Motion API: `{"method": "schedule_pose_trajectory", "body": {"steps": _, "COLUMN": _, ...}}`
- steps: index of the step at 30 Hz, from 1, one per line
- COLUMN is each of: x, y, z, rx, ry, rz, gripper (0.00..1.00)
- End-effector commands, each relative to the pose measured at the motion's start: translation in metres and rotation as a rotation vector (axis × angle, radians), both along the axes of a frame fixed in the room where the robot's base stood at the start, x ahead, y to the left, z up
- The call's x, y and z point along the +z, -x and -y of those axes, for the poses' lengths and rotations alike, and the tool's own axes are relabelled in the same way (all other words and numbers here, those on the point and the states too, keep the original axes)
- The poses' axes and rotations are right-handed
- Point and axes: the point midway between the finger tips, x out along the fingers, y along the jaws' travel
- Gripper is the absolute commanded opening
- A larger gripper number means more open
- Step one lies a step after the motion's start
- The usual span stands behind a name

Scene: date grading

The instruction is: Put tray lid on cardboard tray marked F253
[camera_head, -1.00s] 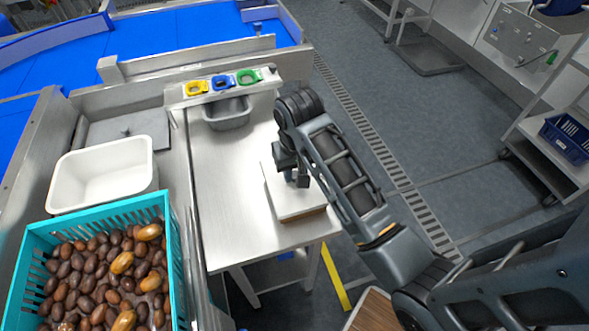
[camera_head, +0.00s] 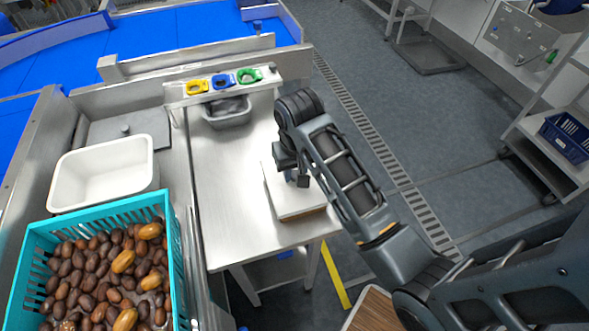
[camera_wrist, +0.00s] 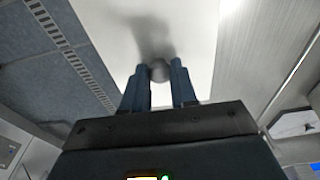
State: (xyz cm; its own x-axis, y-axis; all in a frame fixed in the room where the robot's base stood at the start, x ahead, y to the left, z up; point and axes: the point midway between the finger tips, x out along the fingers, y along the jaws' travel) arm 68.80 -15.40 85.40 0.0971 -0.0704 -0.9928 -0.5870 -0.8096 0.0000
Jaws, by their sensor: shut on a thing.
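The tray lid (camera_head: 294,207) is a flat white panel on the steel table, seen from above in the head view. A thin brown edge of the cardboard tray (camera_head: 309,215) shows beneath its front side. The lid hides most of the tray, and I cannot read any mark on it. My gripper (camera_head: 298,181) is over the lid, partly hidden by my arm. In the wrist view my gripper (camera_wrist: 159,82) is shut on a round grey knob (camera_wrist: 159,70) on the white lid (camera_wrist: 165,35). The lid appears to rest on the tray, but any gap is hard to see.
A teal crate (camera_head: 98,217) full of dates and a white tub (camera_head: 66,182) stand at the left. A grey bin (camera_head: 228,119) sits at the table's back, below yellow, blue and green rings (camera_head: 248,76). The steel table (camera_head: 225,200) is clear left of the lid.

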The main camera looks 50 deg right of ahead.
Motion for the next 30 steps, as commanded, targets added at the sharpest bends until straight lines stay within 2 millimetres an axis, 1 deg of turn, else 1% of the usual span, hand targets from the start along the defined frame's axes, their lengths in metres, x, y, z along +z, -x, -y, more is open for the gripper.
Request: {"method": "schedule_pose_trajectory", "body": {"steps": 30, "x": -0.0097, "y": 0.0000, "z": 0.0000, "rx": 0.000, "ry": 0.000, "rz": 0.000, "gripper": 0.00}}
